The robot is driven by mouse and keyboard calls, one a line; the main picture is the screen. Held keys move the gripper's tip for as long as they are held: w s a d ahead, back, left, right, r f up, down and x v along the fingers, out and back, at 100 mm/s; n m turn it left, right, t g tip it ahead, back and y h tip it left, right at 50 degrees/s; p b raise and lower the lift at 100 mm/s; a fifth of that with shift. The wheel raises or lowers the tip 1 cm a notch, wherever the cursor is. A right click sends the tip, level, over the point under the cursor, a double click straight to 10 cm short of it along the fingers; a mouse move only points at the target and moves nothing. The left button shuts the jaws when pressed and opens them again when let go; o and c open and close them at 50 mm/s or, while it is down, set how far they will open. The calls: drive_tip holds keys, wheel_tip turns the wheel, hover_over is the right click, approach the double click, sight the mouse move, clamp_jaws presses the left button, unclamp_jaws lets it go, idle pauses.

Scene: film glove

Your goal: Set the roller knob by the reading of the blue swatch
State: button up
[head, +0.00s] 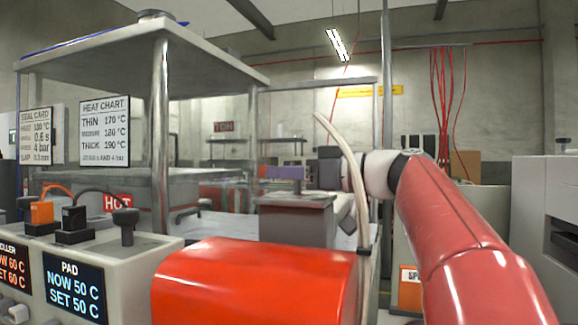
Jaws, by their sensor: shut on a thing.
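My gripper (312,172) is at the end of my red arm, pointing left above a grey block (296,202). A small violet-blue piece (286,173), which looks like the blue swatch, is at its jaws. The jaws are shut on it; the contact is small and partly hidden. At lower left, a pale console has a roller display (12,265), cut by the frame edge, reading NOW 60 C, SET 60 C. The pad display (74,288) reads NOW 50 C, SET 50 C. I cannot tell which control is the roller knob. No swatch reading is legible.
A heat chart (105,132) lists thin 170 °C and thick 190 °C; the medium line is blurred. A seal card (37,134) hangs beside it. A dark knob (126,222) stands on the console. A large red cylinder (250,285) and metal posts crowd the front.

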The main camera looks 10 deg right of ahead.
drive_tip(key=n+g+y+p, duration=0.1)
drive_tip(key=g, duration=0.1)
drive_tip(key=n+g+y+p, duration=0.1)
drive_tip(key=n+g, duration=0.1)
drive_tip(key=g, duration=0.1)
drive_tip(key=shift+s+n+y, duration=0.1)
drive_tip(key=shift+n+y, duration=0.2)
drive_tip(key=shift+y, duration=0.1)
drive_tip(key=shift+s+a+n+g+y, duration=0.1)
drive_tip(key=shift+s+n+g+y, duration=0.1)
drive_tip(key=shift+n+g, duration=0.7)
drive_tip(key=shift+s+n+g+y, duration=0.15)
drive_tip(key=shift+n+g, duration=0.4)
drive_tip(key=shift+g, duration=0.7)
drive_tip(key=shift+s+a+n+g+y, duration=0.1)
drive_tip(key=shift+n+g+y, duration=0.15)
drive_tip(key=shift+n+g, duration=0.65)
drive_tip(key=shift+g, duration=0.45)
drive_tip(key=o, duration=1)
drive_tip(key=shift+c, duration=0.2)
